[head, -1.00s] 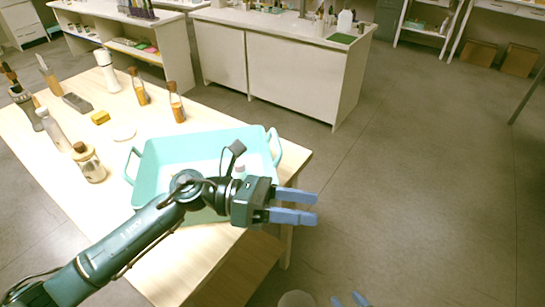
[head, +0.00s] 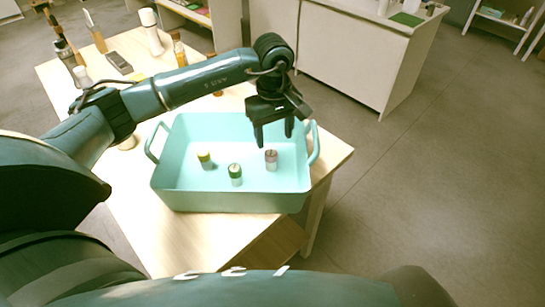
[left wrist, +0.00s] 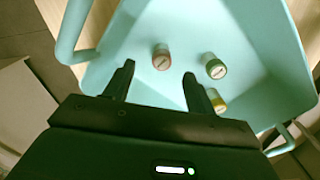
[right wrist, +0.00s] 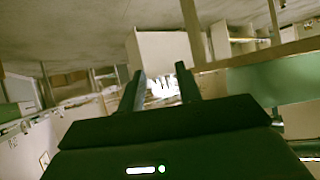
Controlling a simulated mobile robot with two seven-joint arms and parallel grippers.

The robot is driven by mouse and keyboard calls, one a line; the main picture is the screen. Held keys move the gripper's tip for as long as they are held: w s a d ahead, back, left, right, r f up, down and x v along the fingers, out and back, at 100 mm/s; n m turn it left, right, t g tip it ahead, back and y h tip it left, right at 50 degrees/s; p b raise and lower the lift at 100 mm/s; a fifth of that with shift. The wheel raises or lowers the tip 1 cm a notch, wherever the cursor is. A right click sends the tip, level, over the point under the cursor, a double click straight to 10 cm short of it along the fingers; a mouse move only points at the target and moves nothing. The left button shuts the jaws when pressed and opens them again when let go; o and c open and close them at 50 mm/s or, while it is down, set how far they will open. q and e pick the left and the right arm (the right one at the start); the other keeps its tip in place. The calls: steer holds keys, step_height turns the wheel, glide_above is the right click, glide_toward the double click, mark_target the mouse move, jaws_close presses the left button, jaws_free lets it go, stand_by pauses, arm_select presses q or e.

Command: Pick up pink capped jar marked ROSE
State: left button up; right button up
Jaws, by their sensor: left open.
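The pink capped jar (head: 271,160) stands upright in the right part of the teal tray (head: 250,201); its lettering is too small to read. My left gripper (head: 273,136) points down, open and empty, above the tray close to this jar. In the left wrist view the pink cap (left wrist: 161,57) appears between and just beyond the fingertips (left wrist: 158,71), with nothing gripped. A green capped jar (head: 235,175) and a yellow capped jar (head: 205,159) stand to its left in the head view. My right gripper (right wrist: 160,71) shows only in its own wrist view, open and apparently empty.
The tray has raised walls and side handles (head: 314,143). It stands on a wooden table (head: 175,235) near its right edge. Bottles and a white cylinder (head: 151,32) stand at the back left. A white cabinet (head: 340,58) is behind; open floor lies right.

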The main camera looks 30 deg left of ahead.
mark_target(271, 152)
arm_select(q)
steer(key=shift+f, duration=0.95)
steer(key=f, duration=0.2)
steer(key=a+f+p, duration=0.1)
steer(key=f, duration=0.1)
steer(key=shift+f, duration=0.4)
steer(key=shift+w+f, duration=0.1)
steer(key=shift+f, duration=0.25)
steer(key=shift+c, duration=0.2)
steer(key=c, duration=1)
steer(key=shift+r+b, duration=0.5)
steer(key=shift+r, duration=4.55)
